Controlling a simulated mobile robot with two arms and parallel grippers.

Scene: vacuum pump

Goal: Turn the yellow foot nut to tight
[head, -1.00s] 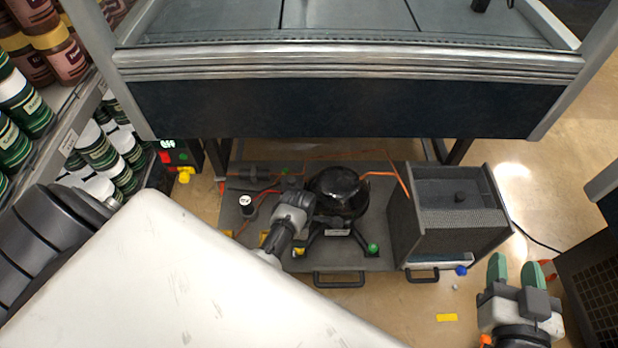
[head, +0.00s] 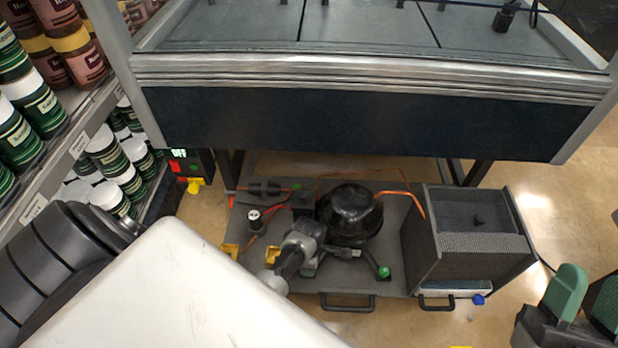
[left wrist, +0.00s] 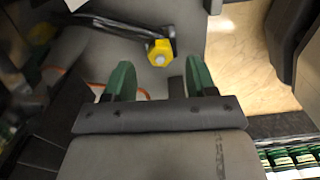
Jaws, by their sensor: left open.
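The yellow foot nut (left wrist: 160,52) shows in the left wrist view, a yellow hex nut with a pale centre at the end of a dark foot arm (left wrist: 118,28). My left gripper (left wrist: 160,76) is open, its two green fingers apart and empty, with the nut just beyond and between the fingertips in the picture. The black round pump (head: 349,212) stands just behind. My right gripper (head: 588,288) is open and empty at the lower right.
A green foot nut (head: 384,271) sits right of my left gripper. A gauge (head: 254,215) stands to the left, a grey finned box (head: 470,245) to the right. A counter (head: 360,115) overhangs the back. Shelves of jars (head: 45,110) line the left.

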